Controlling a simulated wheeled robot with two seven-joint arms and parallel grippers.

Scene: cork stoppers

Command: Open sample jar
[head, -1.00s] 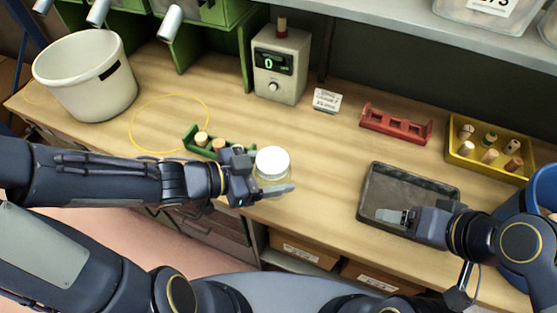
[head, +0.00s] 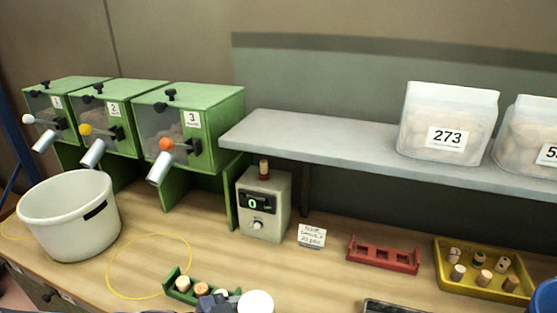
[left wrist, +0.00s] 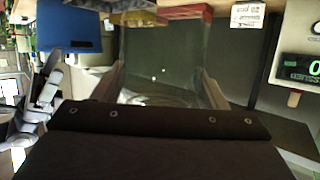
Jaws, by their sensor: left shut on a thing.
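The sample jar's round white lid (head: 256,302) shows at the bottom edge of the head view, and the jar's body is cut off below it. A dark part of my left gripper (head: 212,301) shows just left of the lid. In the left wrist view my left gripper (left wrist: 160,92) has a finger on each side of the clear jar body (left wrist: 165,62) and is shut on it. The lid appears to be on the jar.
A green rack (head: 180,282) with corks sits left of the jar. Behind are a grey meter (head: 263,225) reading 0, a red rack (head: 383,255) and a yellow tray (head: 440,262) with several stoppers. A white bucket (head: 70,220) stands left. Three green dispensers (head: 215,110) line the back.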

